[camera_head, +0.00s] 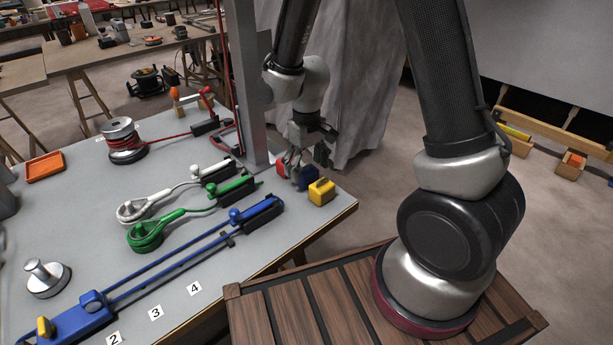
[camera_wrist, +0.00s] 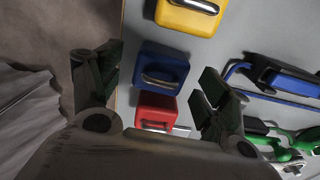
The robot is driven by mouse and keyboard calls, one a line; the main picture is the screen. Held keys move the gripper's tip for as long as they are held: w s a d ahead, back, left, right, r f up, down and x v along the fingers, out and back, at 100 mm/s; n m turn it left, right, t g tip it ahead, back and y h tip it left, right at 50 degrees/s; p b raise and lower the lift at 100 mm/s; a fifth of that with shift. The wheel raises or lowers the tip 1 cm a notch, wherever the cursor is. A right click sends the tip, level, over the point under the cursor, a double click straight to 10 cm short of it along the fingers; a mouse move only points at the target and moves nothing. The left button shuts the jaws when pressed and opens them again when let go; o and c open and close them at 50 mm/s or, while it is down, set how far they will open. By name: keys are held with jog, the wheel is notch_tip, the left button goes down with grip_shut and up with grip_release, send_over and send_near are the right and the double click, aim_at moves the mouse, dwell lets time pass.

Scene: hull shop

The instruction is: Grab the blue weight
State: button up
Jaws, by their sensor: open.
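The blue weight (camera_head: 304,181) is a small block at the right edge of the grey workbench, between a red weight (camera_head: 282,169) and a yellow weight (camera_head: 321,192). My gripper (camera_head: 306,158) is open and reaches down over the weights, partly hiding the blue and red ones. In the wrist view its fingers (camera_wrist: 160,76) stand apart on either side of the blue weight, with visible gaps. Its height above the weight is hard to tell.
Green (camera_head: 146,235) and white (camera_head: 132,210) rope gear and a long blue tackle (camera_head: 72,322) lie left of the weights. A grey post (camera_head: 248,85) rises close beside my gripper. A grey curtain (camera_head: 345,110) hangs behind. An orange tray (camera_head: 45,166) sits far left.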

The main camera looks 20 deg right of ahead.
jog(key=shift+f, duration=0.7)
jog(key=c, duration=1.5)
